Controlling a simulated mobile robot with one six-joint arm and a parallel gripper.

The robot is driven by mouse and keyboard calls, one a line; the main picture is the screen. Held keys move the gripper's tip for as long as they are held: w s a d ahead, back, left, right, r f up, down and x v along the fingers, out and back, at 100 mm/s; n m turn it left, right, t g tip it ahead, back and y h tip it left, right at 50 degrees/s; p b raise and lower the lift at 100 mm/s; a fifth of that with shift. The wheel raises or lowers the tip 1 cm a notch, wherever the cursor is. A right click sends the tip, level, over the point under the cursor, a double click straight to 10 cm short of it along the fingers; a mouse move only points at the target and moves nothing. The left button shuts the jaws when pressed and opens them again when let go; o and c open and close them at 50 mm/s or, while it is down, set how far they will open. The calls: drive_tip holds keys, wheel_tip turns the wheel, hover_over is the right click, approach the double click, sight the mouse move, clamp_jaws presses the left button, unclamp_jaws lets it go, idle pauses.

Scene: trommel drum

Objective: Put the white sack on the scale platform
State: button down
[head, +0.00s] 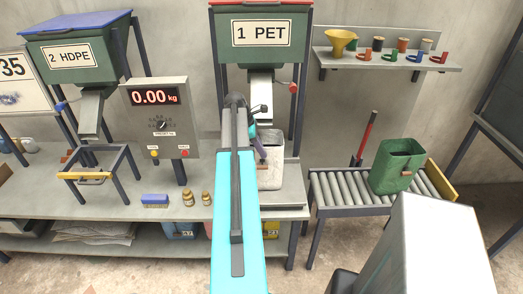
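The white sack (272,172) is upright and open-topped below the chute of the hopper marked 1 PET. It stands on or just above the grey scale platform (292,198); I cannot tell whether they touch. My gripper (262,158) is at the sack's left rim, partly hidden behind my blue arm. Its fingers are too small to show whether they are shut on the rim. The arm also hides the left part of the platform. The scale display (156,96) reads 0.00 kg.
A green sack (397,166) stands on the roller conveyor (340,190) at right. A metal frame stand (100,178), a blue brush (155,200) and two small brass weights (188,199) are on the bench at left. The chute (261,82) hangs close above the white sack.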

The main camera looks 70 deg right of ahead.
drive_tip(key=shift+f, duration=0.15)
drive_tip(key=c, duration=2)
unclamp_jaws()
drive_tip(key=shift+b+v, duration=1.7)
drive_tip(key=shift+v, duration=4.45)
